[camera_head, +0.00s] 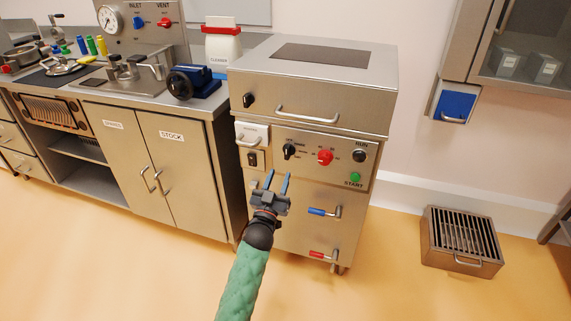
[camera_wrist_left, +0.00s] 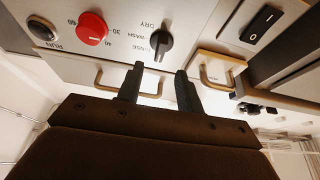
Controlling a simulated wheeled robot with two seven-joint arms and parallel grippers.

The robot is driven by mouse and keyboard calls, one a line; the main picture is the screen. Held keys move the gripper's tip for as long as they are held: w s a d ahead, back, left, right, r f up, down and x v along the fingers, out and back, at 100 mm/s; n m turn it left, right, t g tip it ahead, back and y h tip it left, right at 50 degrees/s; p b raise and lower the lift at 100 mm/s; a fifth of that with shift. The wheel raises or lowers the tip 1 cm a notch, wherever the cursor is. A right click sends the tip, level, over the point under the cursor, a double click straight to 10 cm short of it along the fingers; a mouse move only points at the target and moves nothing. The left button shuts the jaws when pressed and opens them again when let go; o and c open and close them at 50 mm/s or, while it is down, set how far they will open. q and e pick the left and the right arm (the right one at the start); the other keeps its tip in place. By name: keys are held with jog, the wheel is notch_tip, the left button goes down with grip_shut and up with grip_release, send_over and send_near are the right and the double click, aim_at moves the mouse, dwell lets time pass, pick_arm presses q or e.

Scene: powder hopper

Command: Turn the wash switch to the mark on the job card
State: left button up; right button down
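The black wash switch (camera_head: 289,151) is a knob on the steel front panel of the machine. It also shows in the left wrist view (camera_wrist_left: 160,43), beside the printed words DRY, WASH and RINSE. I cannot tell exactly which mark it points at. My left gripper (camera_head: 278,176) is open and empty, just below and in front of the panel, with its fingers pointing up toward the switch. In the left wrist view its two fingertips (camera_wrist_left: 160,72) stand apart, short of the knob and not touching it. I cannot make out a job card. My right gripper is out of view.
A red dial (camera_head: 325,156), a RUN knob (camera_head: 359,155) and a green START button (camera_head: 355,177) lie right of the switch. A rocker switch (camera_head: 252,158) is left of it. Blue (camera_head: 318,211) and red (camera_head: 318,254) levers are below. A grated box (camera_head: 462,239) stands on the floor.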

aim_at(286, 155)
pick_arm(q)
jog(key=shift+x, duration=3.9)
grip_shut()
